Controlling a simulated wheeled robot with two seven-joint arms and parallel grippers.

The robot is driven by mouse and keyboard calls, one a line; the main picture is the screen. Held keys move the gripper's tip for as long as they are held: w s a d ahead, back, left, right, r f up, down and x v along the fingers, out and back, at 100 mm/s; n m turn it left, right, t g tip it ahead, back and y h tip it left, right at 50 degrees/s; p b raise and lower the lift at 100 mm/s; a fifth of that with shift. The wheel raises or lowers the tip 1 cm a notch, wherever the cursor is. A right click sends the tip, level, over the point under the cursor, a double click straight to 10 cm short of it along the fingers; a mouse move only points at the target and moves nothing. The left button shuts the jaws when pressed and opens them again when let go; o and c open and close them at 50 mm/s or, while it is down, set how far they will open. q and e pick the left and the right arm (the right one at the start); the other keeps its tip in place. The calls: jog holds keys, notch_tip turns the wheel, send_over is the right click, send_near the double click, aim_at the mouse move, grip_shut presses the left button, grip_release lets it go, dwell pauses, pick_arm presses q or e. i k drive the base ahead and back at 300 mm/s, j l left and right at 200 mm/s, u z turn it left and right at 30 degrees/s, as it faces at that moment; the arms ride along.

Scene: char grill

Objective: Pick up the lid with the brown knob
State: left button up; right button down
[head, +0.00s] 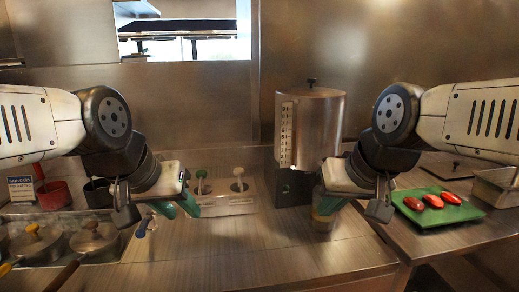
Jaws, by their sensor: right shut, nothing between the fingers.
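Two round metal lids sit on pans at the lower left of the head view. The right one (97,240) has a small knob (92,226) that looks darker and brownish, and its pan has a brown handle. The left one (36,243) has a yellowish-tan knob, with a yellow handle below it. My right gripper (326,207) is shut and empty, far to the right.
A metal dispenser (318,118) stands at the back centre. A holder (222,195) with two upright-handled utensils is behind my left gripper. A green tray (450,213) with red food lies at the right. The middle counter (250,255) is clear.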

aim_at(96, 235)
jog(key=u, duration=1.45)
